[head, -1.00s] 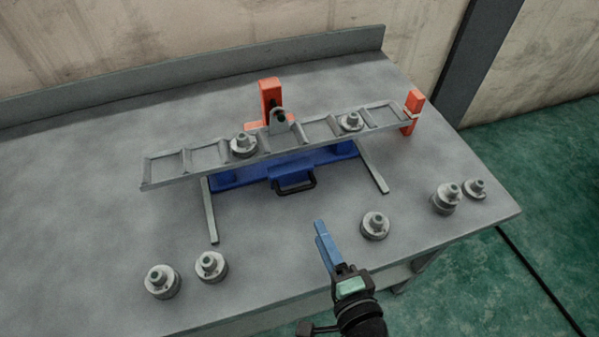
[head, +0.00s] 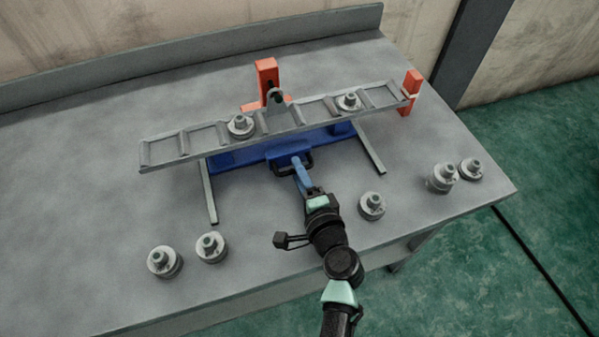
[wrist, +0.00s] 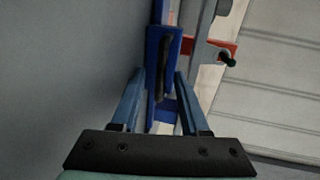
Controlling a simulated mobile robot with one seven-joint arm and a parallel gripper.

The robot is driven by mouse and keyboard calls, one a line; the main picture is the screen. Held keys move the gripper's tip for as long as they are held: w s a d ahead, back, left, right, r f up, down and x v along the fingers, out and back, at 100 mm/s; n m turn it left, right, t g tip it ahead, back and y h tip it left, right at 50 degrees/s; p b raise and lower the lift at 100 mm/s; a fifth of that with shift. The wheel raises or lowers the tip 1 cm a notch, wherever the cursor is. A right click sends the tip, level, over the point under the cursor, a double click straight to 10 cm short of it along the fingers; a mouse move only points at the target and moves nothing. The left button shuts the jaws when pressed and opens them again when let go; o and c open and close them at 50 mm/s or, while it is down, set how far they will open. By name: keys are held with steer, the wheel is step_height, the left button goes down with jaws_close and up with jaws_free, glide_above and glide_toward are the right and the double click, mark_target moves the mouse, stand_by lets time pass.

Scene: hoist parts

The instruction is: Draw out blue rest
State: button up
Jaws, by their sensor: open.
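The blue rest (head: 233,159) lies under the grey ladder-like beam (head: 205,137), between two grey rails on the table. Its black handle (head: 308,165) sticks out at the front. My gripper (head: 299,162) is at the handle, with its blue fingers pointing at it. In the wrist view my gripper (wrist: 160,80) is open, and the dark handle (wrist: 166,55) shows between and just beyond the fingertips, in front of the blue rest (wrist: 153,48). I cannot tell whether the fingers touch it.
Two weights (head: 240,126) (head: 348,102) sit on the beam. An orange post (head: 267,78) stands behind it and an orange stop (head: 411,90) at its right end. Several loose weights (head: 372,206) stand along the table's front. The table's left side is clear.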

jaws_close()
stand_by(1.5)
